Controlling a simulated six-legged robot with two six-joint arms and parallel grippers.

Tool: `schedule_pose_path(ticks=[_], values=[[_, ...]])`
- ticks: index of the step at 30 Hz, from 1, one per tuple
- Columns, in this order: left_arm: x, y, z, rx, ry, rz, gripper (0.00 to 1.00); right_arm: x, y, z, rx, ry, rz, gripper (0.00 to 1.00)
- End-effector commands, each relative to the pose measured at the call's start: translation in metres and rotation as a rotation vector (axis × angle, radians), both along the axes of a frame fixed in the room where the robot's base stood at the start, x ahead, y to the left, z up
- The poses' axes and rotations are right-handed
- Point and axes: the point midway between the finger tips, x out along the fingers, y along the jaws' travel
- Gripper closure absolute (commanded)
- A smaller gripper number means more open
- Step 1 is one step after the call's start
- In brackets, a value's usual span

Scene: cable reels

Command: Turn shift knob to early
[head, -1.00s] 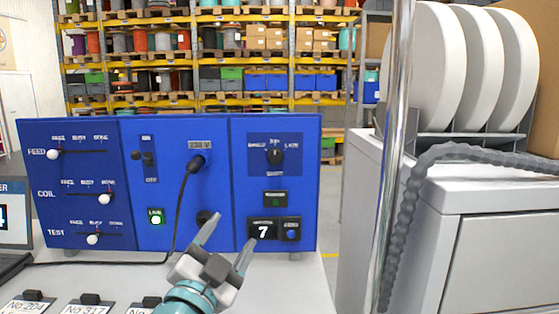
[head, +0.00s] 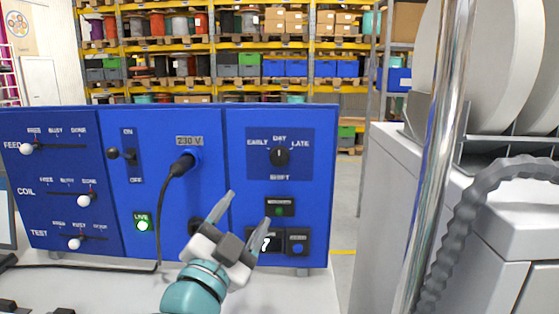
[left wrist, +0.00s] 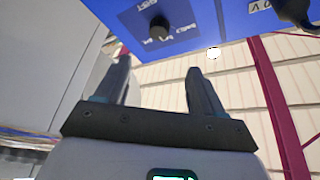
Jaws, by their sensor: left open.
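The shift knob (head: 280,156) is a round black knob on the right part of the blue panel (head: 232,150). EARLY is printed at its left, DAY above and LATE at its right. Its white mark points up to DAY. My left gripper (head: 249,207) is open and empty, below and left of the knob and apart from it. In the left wrist view the knob (left wrist: 158,27) shows upside down beyond the gap between the open fingers (left wrist: 158,70). My right gripper is out of view.
A black plug (head: 182,165) with its cable sits in the 230 V socket left of my gripper. A chrome post (head: 437,150) and a grey cabinet (head: 395,220) stand at the right.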

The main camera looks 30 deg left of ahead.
Motion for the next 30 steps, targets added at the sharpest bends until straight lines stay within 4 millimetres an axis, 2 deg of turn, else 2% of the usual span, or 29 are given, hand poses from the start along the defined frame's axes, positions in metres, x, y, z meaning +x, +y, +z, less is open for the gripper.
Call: schedule_pose_path(ticks=[5,21,25,30], values=[[0.016,0.003,0.009,0.002,0.003,0.0,0.32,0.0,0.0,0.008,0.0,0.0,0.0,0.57],[0.126,0.029,0.045,0.001,0.002,-0.002,0.32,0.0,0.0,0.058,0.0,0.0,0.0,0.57],[0.14,0.033,0.048,0.0,0.001,0.0,0.32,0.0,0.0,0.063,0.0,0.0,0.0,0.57],[0.148,0.035,0.049,-0.001,0.0,-0.001,0.32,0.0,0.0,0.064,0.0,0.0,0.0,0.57]])
